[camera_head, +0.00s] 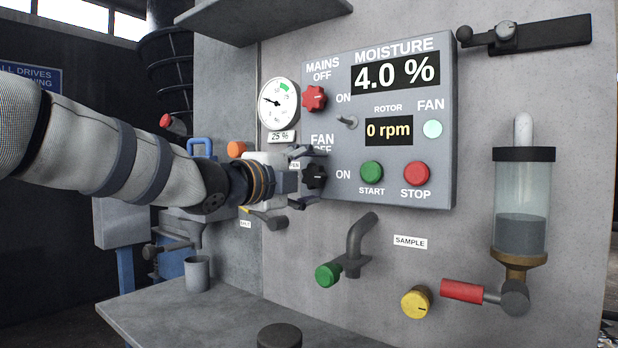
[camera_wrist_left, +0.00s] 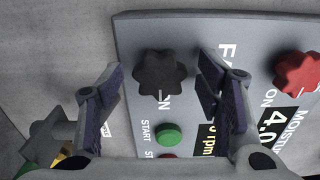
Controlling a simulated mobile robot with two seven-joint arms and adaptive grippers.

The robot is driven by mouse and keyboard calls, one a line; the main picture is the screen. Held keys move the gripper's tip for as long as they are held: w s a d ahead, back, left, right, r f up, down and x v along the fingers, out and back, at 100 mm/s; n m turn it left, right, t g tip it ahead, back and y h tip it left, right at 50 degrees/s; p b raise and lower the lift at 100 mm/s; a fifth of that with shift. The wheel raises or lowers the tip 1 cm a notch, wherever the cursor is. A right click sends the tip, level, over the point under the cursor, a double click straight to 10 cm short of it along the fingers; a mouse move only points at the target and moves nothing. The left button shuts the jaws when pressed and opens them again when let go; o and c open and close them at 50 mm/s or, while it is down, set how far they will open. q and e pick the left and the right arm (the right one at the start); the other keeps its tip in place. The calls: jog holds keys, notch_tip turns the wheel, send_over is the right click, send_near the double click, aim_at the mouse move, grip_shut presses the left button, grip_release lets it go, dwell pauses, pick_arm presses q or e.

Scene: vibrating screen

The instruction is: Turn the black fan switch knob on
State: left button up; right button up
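The black fan switch knob (camera_head: 316,176), star-shaped, is on the lower left of the grey control panel (camera_head: 341,205). The FAN OFF label is above it and ON is to its right. My left gripper (camera_head: 307,178) is open at the knob, one finger above and one below it in the head view. In the left wrist view the knob (camera_wrist_left: 160,76) shows between the two spread fingers, with gaps on both sides; I see no contact. The round FAN lamp (camera_head: 432,129) is pale. My right gripper is out of view.
A red mains knob (camera_head: 314,98) and a small toggle (camera_head: 347,122) are above the fan knob. The green START button (camera_head: 371,172) and red STOP button (camera_head: 416,173) are to its right. A gauge (camera_head: 278,103) is at upper left, a pipe (camera_head: 361,237) below.

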pick_arm(q)
jog(key=v, duration=1.2)
